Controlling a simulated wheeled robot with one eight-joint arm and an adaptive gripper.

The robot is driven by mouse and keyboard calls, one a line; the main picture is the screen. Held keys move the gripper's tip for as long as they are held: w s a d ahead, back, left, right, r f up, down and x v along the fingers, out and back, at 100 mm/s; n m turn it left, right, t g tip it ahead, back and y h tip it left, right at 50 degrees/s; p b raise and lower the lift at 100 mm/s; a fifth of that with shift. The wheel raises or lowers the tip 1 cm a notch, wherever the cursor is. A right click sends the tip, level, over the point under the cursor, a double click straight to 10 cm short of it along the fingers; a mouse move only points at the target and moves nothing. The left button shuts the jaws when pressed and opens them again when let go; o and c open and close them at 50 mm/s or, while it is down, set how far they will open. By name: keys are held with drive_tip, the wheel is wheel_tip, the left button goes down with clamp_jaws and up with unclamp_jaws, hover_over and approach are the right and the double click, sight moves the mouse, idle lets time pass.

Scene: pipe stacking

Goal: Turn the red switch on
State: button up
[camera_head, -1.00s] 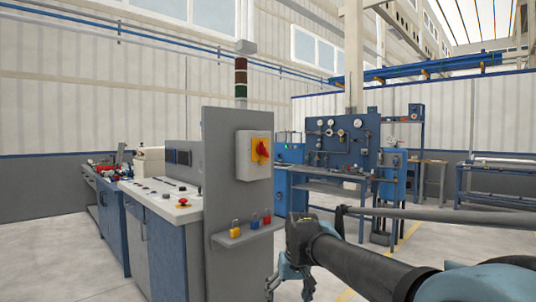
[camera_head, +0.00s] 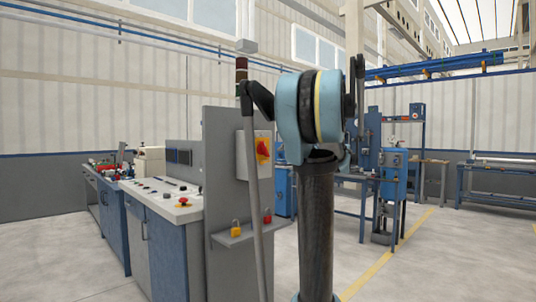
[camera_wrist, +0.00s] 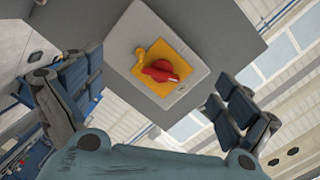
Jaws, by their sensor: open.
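The red switch (camera_head: 263,149) is a red rotary handle on a yellow plate, on a light grey box (camera_head: 241,160) fixed to a grey panel. In the wrist view the red handle (camera_wrist: 160,71) lies across the yellow plate (camera_wrist: 179,55), with a small yellow tab beside it. My gripper (camera_wrist: 155,78) is open and empty. Its fingers frame the box from either side, and the switch shows between them, apart from both. In the head view my raised arm hides the gripper, and a thin grey part crosses the box.
A shelf (camera_head: 222,240) below the box holds a yellow padlock (camera_head: 236,228) and a red padlock (camera_head: 267,216). A console (camera_head: 156,198) with a red button (camera_head: 184,203) stands left of the panel. Open floor lies right, before a blue workstation (camera_head: 393,180).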

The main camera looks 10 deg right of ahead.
drive_tip(key=w+d+r+t, duration=0.2)
drive_tip(key=w+d+r, duration=0.1)
drive_tip(key=d, duration=0.1)
approach(267, 150)
drive_tip(key=shift+m, duration=0.4)
drive_tip(key=x, duration=0.9)
drive_tip(key=shift+a+r, duration=0.1)
drive_tip(key=shift+r, duration=0.05)
drive_tip(key=c, duration=0.9)
drive_tip(key=shift+s, duration=0.1)
drive_tip(key=shift+c, duration=0.6)
drive_tip(key=o, duration=1)
